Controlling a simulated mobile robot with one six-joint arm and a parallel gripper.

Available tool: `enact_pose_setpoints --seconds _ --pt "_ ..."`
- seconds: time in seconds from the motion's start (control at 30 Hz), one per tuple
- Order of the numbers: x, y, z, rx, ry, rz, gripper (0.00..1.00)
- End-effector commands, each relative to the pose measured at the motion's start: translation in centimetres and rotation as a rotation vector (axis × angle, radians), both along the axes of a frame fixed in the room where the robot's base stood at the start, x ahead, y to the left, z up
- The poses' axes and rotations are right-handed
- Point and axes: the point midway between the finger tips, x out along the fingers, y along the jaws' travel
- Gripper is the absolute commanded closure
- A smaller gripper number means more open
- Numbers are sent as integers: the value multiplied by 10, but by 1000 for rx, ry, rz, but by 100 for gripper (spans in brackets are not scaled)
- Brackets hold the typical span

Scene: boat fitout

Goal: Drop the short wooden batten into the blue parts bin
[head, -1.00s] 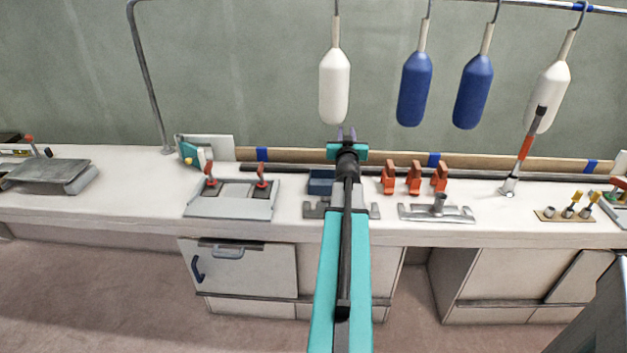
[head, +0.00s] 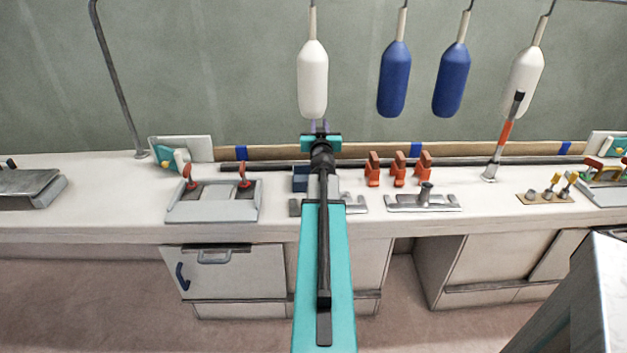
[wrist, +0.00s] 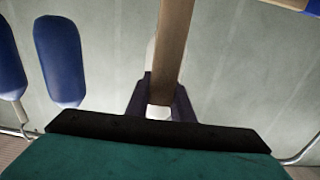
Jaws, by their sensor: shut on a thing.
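The short wooden batten (wrist: 172,45) is a brown strip in the wrist view, held between the dark fingers of my gripper (wrist: 160,108). It runs from the fingers to the top edge of the picture. In the head view my gripper (head: 320,127) is above the back of the bench, and the batten cannot be made out there. The blue parts bin (head: 300,180) is a small dark blue box on the bench, below and slightly left of my gripper. My arm hides its right part.
White and blue fenders (head: 312,80) hang from a rail behind my gripper. Orange clamps (head: 398,170) stand right of the bin, and a grey tray (head: 212,208) with red-handled parts is left. A long wooden strip (head: 290,153) with blue bands lies along the bench back.

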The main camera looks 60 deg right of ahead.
Motion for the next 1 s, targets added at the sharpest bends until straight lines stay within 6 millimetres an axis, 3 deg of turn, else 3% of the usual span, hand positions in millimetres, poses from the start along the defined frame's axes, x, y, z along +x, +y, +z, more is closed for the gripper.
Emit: enact_pose_setpoints --seconds 0.7,1.0 --pt "2 2 -47 -1 1 3 100" --pt "3 2 -55 0 0 4 100"
